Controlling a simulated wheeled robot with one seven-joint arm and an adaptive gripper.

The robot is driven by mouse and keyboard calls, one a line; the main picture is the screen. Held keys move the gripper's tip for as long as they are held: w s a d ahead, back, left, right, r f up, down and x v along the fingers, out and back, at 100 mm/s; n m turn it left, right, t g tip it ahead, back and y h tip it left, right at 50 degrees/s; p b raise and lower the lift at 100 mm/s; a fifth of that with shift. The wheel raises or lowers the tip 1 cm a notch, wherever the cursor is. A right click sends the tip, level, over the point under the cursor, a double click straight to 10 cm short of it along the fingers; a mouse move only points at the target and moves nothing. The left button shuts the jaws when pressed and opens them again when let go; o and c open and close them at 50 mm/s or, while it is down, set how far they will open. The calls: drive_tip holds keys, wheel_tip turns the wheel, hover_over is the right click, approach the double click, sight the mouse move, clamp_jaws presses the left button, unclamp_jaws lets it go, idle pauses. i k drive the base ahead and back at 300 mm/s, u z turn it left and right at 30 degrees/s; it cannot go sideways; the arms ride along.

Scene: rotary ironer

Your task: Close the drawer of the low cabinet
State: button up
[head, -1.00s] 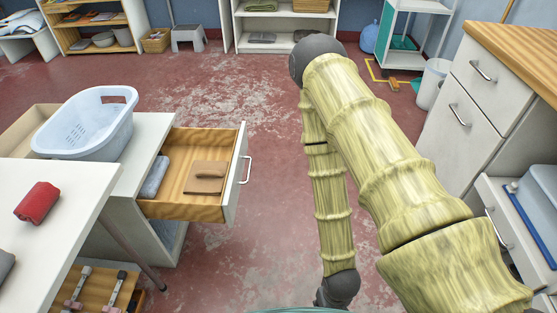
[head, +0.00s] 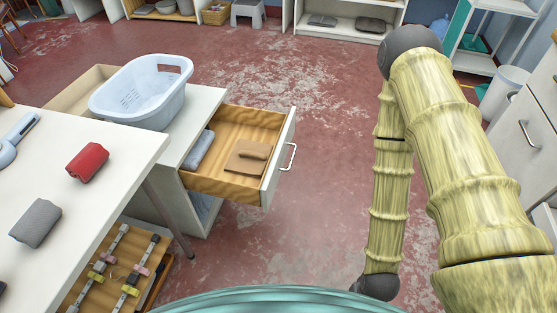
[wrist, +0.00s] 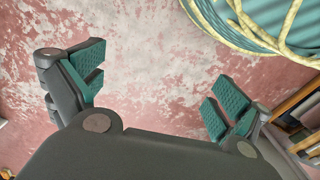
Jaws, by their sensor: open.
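The low cabinet (head: 205,115) is white and stands left of centre in the head view. Its drawer (head: 240,150) is pulled out to the right, with a wooden inside and a white front carrying a metal handle (head: 290,157). A grey-blue roll and a brown block-like item with a grip lie in the drawer. My gripper (wrist: 155,95) shows in the wrist view with its teal-padded fingers wide apart and nothing between them. Bare floor lies behind it. In the head view my arm hangs to the right of the drawer, apart from it; the gripper's fingers are not visible there.
A pale blue laundry basket (head: 140,95) sits on the low cabinet. A white table (head: 110,160) at left bears a red roll (head: 87,161) and a grey roll (head: 36,223). A white bin (head: 503,92) stands at right.

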sight(228, 145)
drive_tip(key=u, duration=0.5)
drive_tip(key=k, duration=1.05)
drive_tip(key=z, duration=0.45)
drive_tip(key=i, duration=0.7)
drive_tip(key=u, duration=0.05)
